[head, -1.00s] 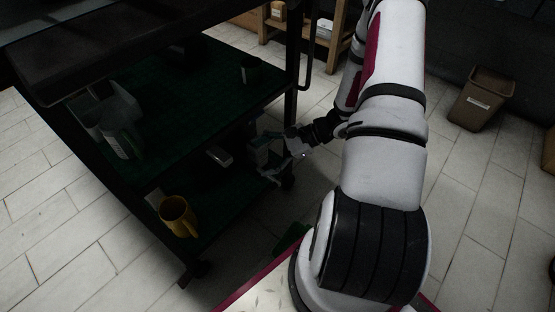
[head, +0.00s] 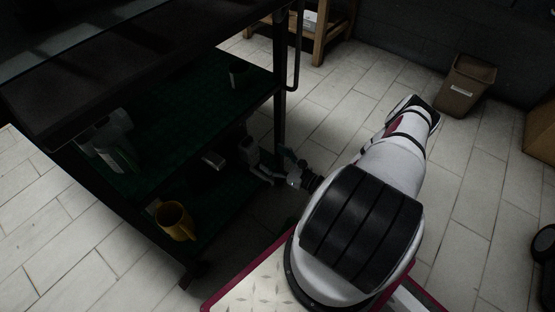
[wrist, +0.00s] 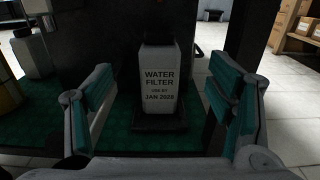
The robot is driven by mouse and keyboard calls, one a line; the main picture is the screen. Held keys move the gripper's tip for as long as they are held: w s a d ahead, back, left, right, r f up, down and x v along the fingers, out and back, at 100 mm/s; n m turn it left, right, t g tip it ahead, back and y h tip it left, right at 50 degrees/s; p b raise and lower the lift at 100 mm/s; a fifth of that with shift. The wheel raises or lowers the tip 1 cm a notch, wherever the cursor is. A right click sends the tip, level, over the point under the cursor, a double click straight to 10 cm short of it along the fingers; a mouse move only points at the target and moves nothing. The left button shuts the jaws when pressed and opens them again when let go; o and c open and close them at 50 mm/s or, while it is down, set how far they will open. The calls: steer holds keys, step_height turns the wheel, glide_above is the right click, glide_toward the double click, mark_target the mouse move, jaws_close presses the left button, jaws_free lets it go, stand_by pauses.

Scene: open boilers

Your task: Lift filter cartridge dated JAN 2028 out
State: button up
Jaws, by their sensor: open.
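The filter cartridge (wrist: 159,85) is a pale block in the wrist view, marked WATER FILTER, USE BY JAN 2028. It stands upright on a dark base (wrist: 160,121) on the green shelf. My gripper (wrist: 160,100) is open, with one teal-padded finger on each side of the picture and the cartridge between them, farther ahead. I cannot tell how deep the fingers reach beside it. In the head view my gripper (head: 272,171) is at the right end of the cart's lower shelf, and the cartridge (head: 248,148) is the pale shape beside it.
The dark cart (head: 282,100) has a post near my arm and an upper shelf above the cartridge. A yellow mug (head: 175,221) and a small pale item (head: 213,160) are on the lower shelf. A pale container (head: 117,150) and a dark cup (head: 237,74) stand on the shelf above.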

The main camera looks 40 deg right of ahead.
mark_target(247, 140)
steer(key=w+b, duration=0.1)
steer(key=w, duration=0.3)
steer(key=w+a+b, duration=0.1)
steer(key=w, duration=0.3)
steer(key=w+a+b, duration=0.1)
steer(key=w, duration=0.3)
steer(key=shift+w+a, duration=0.1)
steer(key=shift+a, duration=0.05)
steer(key=c, duration=1.7)
steer(key=shift+r+p, duration=0.9)
steer(key=shift+r, duration=0.2)
steer(key=s+d+p, duration=0.2)
steer(key=s+p, duration=0.1)
steer(key=s, duration=1.1)
steer(key=shift+s+d, duration=0.4)
stand_by(0.4)
